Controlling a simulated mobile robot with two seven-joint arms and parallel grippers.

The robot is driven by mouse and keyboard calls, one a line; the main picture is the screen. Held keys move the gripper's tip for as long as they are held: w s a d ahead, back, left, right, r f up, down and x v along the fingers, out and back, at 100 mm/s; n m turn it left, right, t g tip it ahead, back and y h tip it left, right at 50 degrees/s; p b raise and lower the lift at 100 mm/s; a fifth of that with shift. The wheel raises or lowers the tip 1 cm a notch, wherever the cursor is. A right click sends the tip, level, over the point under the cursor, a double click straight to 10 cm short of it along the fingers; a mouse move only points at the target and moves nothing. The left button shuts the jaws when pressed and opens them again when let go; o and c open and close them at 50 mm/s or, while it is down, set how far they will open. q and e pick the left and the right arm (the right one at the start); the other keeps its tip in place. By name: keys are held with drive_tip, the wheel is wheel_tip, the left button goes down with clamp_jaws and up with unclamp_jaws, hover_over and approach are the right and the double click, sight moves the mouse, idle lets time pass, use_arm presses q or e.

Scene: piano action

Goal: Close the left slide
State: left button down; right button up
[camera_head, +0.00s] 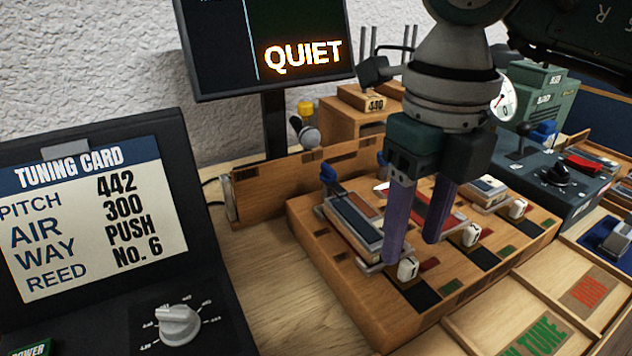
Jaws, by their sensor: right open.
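The wooden block (330,262) on the bench carries a row of slide units. The left slide (356,224) is a metal-framed piece with a blue knob (330,174) at its far end and a white numbered tab (408,269) at its near end. My right gripper (414,250) points down over the block, with two purple fingers apart and nothing seen between them. Its fingertips are just behind the white tab, and contact cannot be told. The fingers and wrist hide part of the left and middle slides. My left gripper is not in view.
A dark tuning card stand (90,215) and a grey dial (178,325) are at the left. A "QUIET" screen (270,45) is behind. A dark control box (562,180) is at the right. Wooden trays (497,318) lie at the front right.

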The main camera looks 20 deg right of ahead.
sight(407, 258)
wheel_tip(407, 258, up, 7)
drive_tip(key=shift+f, duration=0.15)
idle(0.4)
